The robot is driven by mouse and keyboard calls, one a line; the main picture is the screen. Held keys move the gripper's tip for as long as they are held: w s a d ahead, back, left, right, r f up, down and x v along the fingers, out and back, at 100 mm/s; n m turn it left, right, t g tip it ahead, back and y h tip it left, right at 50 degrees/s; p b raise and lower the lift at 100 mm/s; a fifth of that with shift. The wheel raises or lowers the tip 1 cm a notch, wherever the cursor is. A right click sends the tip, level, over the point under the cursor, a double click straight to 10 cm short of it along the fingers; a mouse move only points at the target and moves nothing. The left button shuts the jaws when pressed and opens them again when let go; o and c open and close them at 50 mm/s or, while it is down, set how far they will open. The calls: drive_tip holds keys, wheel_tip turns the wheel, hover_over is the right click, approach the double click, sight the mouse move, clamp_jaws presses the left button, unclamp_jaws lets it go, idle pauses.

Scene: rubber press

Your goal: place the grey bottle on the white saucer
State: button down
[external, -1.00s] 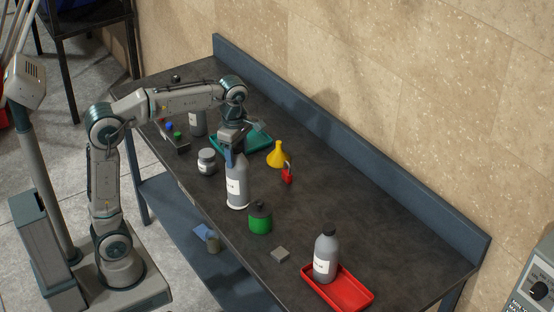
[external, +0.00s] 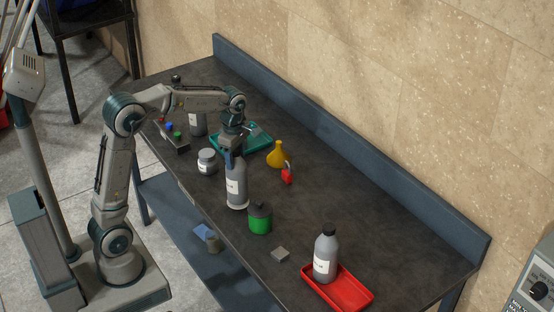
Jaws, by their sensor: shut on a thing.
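My gripper (external: 233,156) is shut on the neck of a grey bottle (external: 236,172) with a white label, near the middle of the table. The bottle is upright. A thin pale rim, seemingly the white saucer (external: 237,208), shows right at the bottle's foot. The bottle hides the rest of it. I cannot tell whether the bottle's base touches it.
A green pot (external: 260,219) stands close by at the lower right, and a grey jar (external: 207,161) at the left. A yellow funnel (external: 278,155), a red padlock (external: 287,176) and a teal tray (external: 258,146) lie behind. Another grey bottle (external: 325,255) stands on a red tray (external: 350,290).

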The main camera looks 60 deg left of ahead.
drive_tip(key=shift+f, duration=0.5)
drive_tip(key=c, duration=0.6)
unclamp_jaws()
drive_tip(key=shift+f, duration=0.1)
wheel_tip(320, 180, up, 12)
drive_tip(key=shift+r, duration=0.15)
drive_tip(key=s+d+f+m+t, duration=0.1)
drive_tip(key=s+f+m, duration=0.3)
drive_tip(key=s+m, duration=0.3)
drive_tip(key=s+d+f+m+t, duration=0.1)
drive_tip(key=s+f+m, duration=0.3)
drive_tip(key=s+m, duration=0.4)
drive_tip(key=s+d+f+m+t, duration=0.1)
drive_tip(key=s+f+m, duration=0.3)
drive_tip(key=s+m, duration=0.4)
drive_tip(key=shift+d+f, duration=0.15)
drive_tip(key=shift+d, duration=0.4)
